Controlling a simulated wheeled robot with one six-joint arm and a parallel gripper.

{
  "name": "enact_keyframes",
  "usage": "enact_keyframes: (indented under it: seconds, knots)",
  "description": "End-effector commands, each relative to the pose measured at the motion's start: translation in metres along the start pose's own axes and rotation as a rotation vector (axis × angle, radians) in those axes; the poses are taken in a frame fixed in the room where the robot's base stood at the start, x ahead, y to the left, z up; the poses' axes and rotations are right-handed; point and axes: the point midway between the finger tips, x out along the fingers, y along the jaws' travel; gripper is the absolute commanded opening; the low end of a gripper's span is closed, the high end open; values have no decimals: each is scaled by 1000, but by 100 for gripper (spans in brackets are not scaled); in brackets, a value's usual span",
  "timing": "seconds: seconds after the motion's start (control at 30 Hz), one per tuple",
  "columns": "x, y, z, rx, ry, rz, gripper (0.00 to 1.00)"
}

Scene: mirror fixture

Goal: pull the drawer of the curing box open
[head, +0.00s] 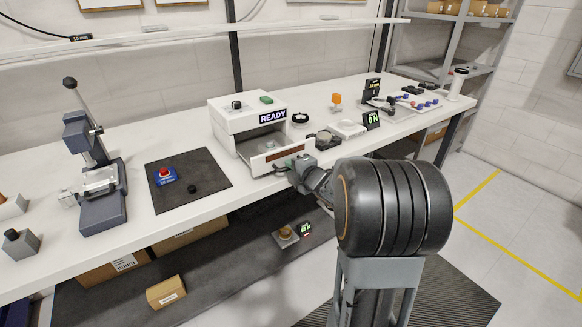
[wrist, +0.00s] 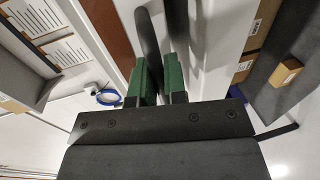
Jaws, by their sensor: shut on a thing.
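The curing box (head: 228,117) is a white case on the bench with a READY label on its front. Its drawer (head: 262,160) stands pulled out, with a brown strip across its white front. My gripper (head: 304,168) is at the right part of the drawer front. In the wrist view, the green-padded fingers of my gripper (wrist: 158,82) are shut on the dark bar handle (wrist: 147,40) of the drawer. The drawer's brown strip (wrist: 108,30) shows beside the handle. My wrist and arm hide part of the drawer's right side.
A dark mat (head: 210,168) with a red button (head: 164,172) lies left of the box. A lever press (head: 95,165) stands farther left. Small devices and a white tray (head: 348,128) stand right of the box. Cardboard boxes (head: 166,291) sit under the bench.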

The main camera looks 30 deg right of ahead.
Motion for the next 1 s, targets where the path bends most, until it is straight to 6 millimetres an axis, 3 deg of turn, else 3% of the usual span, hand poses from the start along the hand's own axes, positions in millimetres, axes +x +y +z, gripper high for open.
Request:
enact_keyframes:
  seconds: [0.27, 0.57, 0.77, 1.0]
  knots:
    - [0, 0, 0, -1, 2, 0, 35]
    - [-2, 0, -2, -2, 3, 1, 37]
    - [-28, 1, -1, -2, 0, 2, 37]
    - [-79, 2, 0, -3, -2, 3, 37]
